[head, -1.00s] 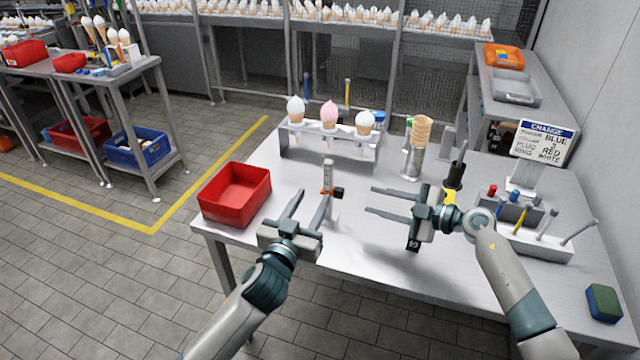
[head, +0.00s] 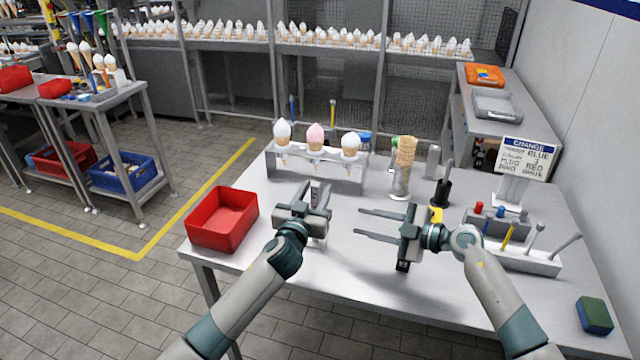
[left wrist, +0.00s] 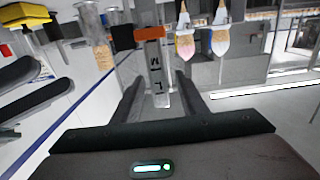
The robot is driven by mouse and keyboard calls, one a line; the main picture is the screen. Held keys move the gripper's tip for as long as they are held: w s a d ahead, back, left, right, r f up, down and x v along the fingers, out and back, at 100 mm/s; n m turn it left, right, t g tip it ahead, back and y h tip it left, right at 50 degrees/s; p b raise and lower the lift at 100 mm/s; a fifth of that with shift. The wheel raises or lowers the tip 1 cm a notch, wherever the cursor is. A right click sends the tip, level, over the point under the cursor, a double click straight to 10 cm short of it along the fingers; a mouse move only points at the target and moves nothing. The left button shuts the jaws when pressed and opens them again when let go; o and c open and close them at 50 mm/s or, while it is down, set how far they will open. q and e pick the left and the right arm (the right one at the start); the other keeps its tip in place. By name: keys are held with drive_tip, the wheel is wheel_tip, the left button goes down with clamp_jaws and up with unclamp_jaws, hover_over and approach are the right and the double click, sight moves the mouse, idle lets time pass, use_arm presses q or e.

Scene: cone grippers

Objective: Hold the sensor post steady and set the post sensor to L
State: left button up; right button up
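The sensor post (left wrist: 156,70) stands upright on the table, with an M mark and an L mark below it in the left wrist view. An orange sensor collar (left wrist: 149,37) with a dark knob (left wrist: 122,46) at its side sits above the M. In the head view the post (head: 315,192) is partly hidden by my left gripper. My left gripper (head: 316,187) is open, its fingers either side of the post; in the wrist view (left wrist: 158,88) gaps show beside it. My right gripper (head: 362,223) is open and empty, right of the post, fingers pointing left.
A red bin (head: 222,218) is at the table's left edge. A cone rack (head: 316,168) stands behind the post. A cone holder (head: 401,180), a black stand (head: 441,192), a sign (head: 527,160) and a tool tray (head: 525,258) are to the right. The front table middle is clear.

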use_arm(q)
drive_tip(key=shift+x, duration=1.8)
drive_tip(key=shift+c, duration=0.6)
clamp_jaws()
use_arm(e)
drive_tip(key=shift+o, duration=0.4)
drive_tip(key=shift+w, duration=0.1)
